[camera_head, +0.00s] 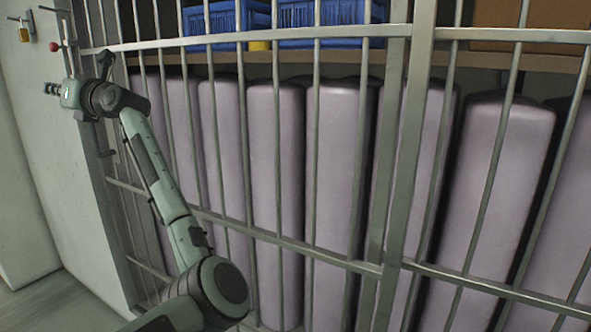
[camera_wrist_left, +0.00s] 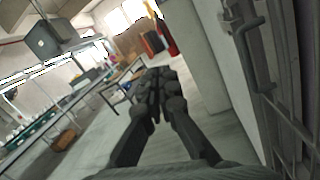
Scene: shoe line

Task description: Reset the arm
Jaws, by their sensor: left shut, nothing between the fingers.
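My left arm reaches up from the bottom of the head view, in front of a barred metal gate (camera_head: 397,140). My left gripper (camera_head: 50,88) is at the upper left, beside the gate's left edge and in front of the pale wall, pointing left. In the left wrist view the left gripper (camera_wrist_left: 157,82) has its dark fingers together, with nothing seen between them. Open floor and the room lie beyond it. My right gripper does not show in either view.
Behind the bars stand several tall lilac padded columns (camera_head: 335,150), with blue crates (camera_head: 322,12) on a shelf above. A red knob (camera_head: 53,47) and a yellow padlock (camera_head: 24,34) are near my left gripper. The wrist view shows a metal handle (camera_wrist_left: 247,62) at right and clear floor (camera_wrist_left: 215,125).

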